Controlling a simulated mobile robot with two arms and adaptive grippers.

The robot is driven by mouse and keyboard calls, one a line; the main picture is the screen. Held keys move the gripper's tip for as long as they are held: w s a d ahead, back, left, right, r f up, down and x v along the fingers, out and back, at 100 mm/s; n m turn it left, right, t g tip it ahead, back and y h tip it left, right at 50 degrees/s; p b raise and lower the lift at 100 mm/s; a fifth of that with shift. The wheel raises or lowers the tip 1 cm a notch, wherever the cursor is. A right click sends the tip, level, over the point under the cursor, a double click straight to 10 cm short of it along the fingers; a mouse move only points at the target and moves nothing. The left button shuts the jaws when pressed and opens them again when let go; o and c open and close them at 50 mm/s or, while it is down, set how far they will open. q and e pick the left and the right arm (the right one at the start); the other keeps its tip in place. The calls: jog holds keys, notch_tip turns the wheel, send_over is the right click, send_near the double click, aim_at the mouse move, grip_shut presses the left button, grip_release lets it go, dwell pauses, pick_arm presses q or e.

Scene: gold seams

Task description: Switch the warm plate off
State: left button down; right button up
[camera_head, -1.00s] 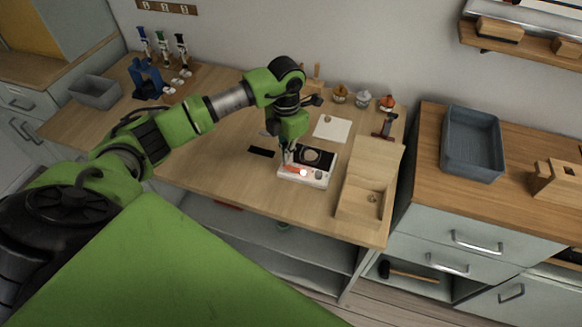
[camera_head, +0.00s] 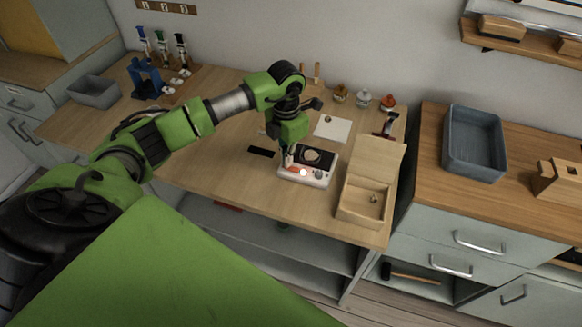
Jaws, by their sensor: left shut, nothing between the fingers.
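The warm plate (camera_head: 319,180) is a small white unit with a dark top panel and a round disc on it. It sits on the wooden workbench near the front edge. Its front face carries a glowing white-orange spot and a grey knob. My left gripper (camera_head: 287,163) is shut and empty, pointing down at the left end of the warm plate. I cannot tell whether its fingertips touch the unit. The gripper hides the left end of the plate. My right gripper is not in view.
An open wooden box (camera_head: 362,198) stands close to the right of the plate. A white sheet (camera_head: 332,128) lies behind it, with several small jars near the wall. A black pad (camera_head: 261,152) lies to the left. A grey bin (camera_head: 474,146) stands on the right counter.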

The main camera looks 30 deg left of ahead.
pick_arm(q)
jog(key=shift+f+b, duration=0.3)
jog(key=shift+f, duration=0.15)
jog(key=shift+r, duration=0.15)
jog(key=shift+r+p, duration=2.3)
jog(key=shift+r, duration=1.1)
